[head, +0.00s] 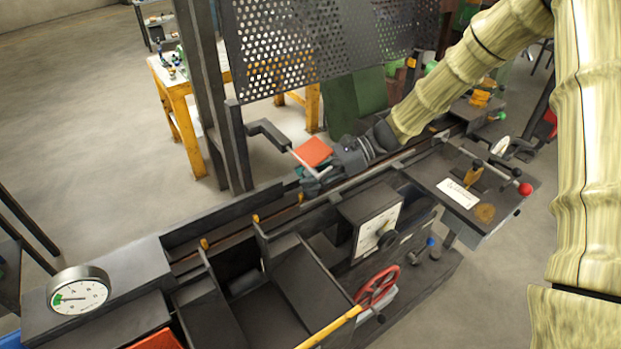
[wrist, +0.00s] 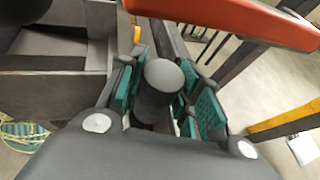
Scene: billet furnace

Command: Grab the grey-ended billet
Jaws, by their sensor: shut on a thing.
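The grey-ended billet (wrist: 164,76) is a dark cylinder with a flat, lighter grey end. It sits between the teal pads of my gripper (wrist: 160,92) in the wrist view, with its grey end facing the camera. My gripper is shut on it. In the head view my gripper (head: 318,172) is low over the long dark channel of the machine, just below the orange-red plate. My gripper hides the billet there. I cannot tell whether the billet still touches the channel.
The orange-red plate (head: 313,151) is close to my gripper and crosses the top of the wrist view (wrist: 225,20). A perforated screen (head: 310,45) and dark post (head: 206,100) stand behind. A dial box (head: 372,229) and red handwheel (head: 377,287) are in front.

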